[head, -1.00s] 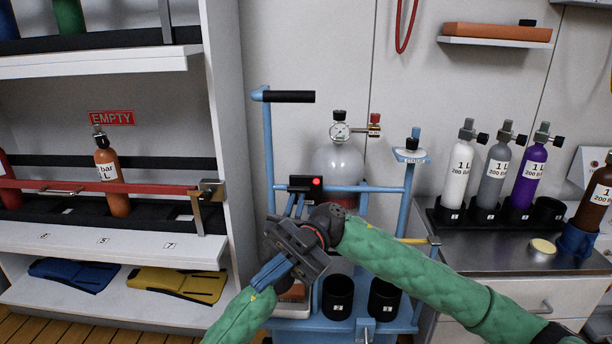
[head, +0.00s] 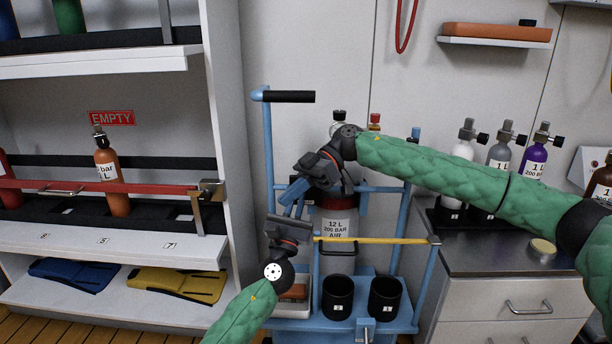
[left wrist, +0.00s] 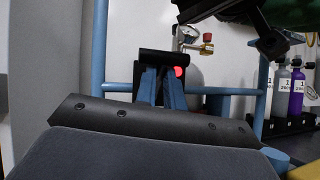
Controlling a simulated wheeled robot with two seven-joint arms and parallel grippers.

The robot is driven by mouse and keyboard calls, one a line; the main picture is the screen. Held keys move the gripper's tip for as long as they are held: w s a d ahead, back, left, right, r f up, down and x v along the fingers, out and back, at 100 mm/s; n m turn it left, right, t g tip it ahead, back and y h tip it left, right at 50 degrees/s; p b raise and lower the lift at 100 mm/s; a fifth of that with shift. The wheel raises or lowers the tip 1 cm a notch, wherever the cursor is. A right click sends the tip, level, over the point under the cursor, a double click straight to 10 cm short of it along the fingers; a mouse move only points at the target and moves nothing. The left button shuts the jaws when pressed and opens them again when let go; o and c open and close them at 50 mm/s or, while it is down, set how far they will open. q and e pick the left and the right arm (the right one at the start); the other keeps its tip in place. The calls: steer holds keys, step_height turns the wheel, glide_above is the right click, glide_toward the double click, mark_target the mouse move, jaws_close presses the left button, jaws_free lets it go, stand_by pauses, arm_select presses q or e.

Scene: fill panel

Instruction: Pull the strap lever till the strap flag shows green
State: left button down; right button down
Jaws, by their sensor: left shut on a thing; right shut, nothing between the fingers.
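The strap flag (left wrist: 179,72) shows red in the left wrist view, beside a black housing (left wrist: 165,56) on the blue cart's bar. My left gripper (left wrist: 163,78) is shut there, on what looks like the strap lever, mostly hidden by its fingers. In the head view my left gripper (head: 291,222) reaches up from below, with its fingertips covered. My right gripper (head: 291,202) is shut and empty, just above it, and hides the flag and lever in the head view. It also shows at the top of the left wrist view.
The blue cart (head: 268,150) holds a large "12 L 200 bar air" cylinder (head: 337,225) behind a yellow bar (head: 375,240). Black cups (head: 338,297) stand low on it. A shelf rack (head: 225,130) is left, a counter (head: 480,260) with small bottles right.

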steer(key=w+d+r+m+t, duration=0.3)
steer(key=w+d+r+m, duration=0.15)
steer(key=w, duration=0.25)
steer(key=w+d+r+m+t, duration=0.25)
steer(key=w+d+r, duration=0.25)
steer(key=w, duration=0.3)
steer(key=s+a+f, duration=0.4)
steer(key=a+f, duration=0.2)
steer(key=f, duration=0.4)
steer(key=shift+a+h, duration=0.3)
steer(key=shift+a, duration=0.1)
steer(key=shift+s+f, duration=0.1)
